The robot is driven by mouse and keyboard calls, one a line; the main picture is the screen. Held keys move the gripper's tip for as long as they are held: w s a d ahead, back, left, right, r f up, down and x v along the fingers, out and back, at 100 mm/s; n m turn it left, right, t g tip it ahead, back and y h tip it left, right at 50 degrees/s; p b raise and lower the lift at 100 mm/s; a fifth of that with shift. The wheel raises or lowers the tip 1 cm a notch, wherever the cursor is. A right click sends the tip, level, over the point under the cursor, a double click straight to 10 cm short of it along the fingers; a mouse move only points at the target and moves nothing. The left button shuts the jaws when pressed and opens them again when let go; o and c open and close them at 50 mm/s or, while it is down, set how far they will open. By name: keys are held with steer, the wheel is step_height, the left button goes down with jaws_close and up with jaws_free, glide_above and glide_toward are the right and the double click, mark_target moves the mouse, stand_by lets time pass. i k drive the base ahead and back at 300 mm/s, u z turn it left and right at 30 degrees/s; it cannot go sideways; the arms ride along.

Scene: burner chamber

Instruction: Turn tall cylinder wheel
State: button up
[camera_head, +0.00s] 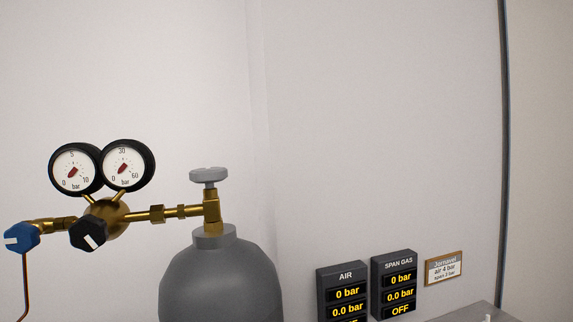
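The tall grey cylinder (222,280) stands upright at the lower middle-left, its lower part cut off by the frame. Its grey wheel (209,175) sits on top of the brass valve (211,212) above the cylinder's neck. Nothing touches the wheel. My gripper does not show in this view.
Left of the valve, a brass regulator carries two gauges (75,170) (124,166), a black knob (88,233) and a blue valve (22,237). AIR (343,292) and SPAN GAS (395,284) displays, both reading 0 bar, and a small sign (443,269) are at right.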

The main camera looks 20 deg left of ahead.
mark_target(209, 175)
steer(key=z, duration=0.25)
steer(key=i, duration=1.1)
steer(key=z, duration=0.1)
